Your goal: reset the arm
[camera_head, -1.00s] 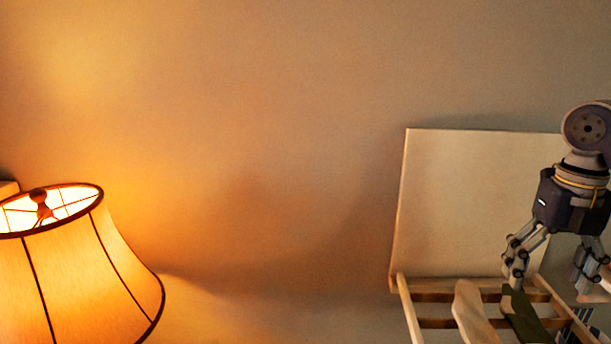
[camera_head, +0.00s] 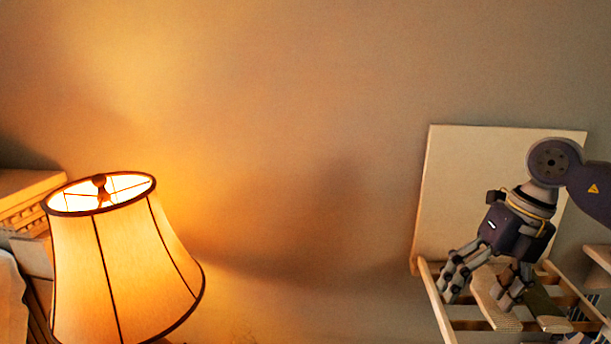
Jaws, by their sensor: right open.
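My right gripper (camera_head: 477,296) is at the lower right of the head view, pointing down with its fingers spread. It is over the wooden slatted rack (camera_head: 434,301), in front of the pale panel behind it. Nothing shows held in the fingers. My left gripper is not in view.
A lit lamp (camera_head: 125,265) stands at the lower left. Beside it at the left edge is carved wooden furniture (camera_head: 25,200) with something white (camera_head: 10,300). An upright pale panel (camera_head: 470,170) backs the rack. Plain wall fills the middle.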

